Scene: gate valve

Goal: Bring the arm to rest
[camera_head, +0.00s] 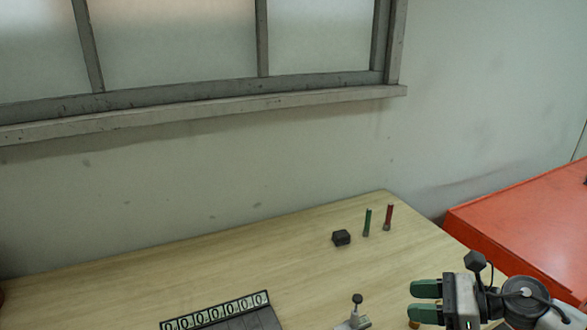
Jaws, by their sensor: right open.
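My right gripper (424,301) is at the lower right, over the table's right part. Its two green-tipped fingers point left and are apart, with nothing seen between them. My right arm runs off the lower right corner. My left gripper and arm are not in view. No gate valve can be made out.
The wooden table (130,275) holds a dark block (341,238), a green stick (367,222) and a red stick (388,217) at the back. A number strip (217,311) and a small grey piece with a dark knob (357,299) are in front. An orange-red surface (530,225) lies right.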

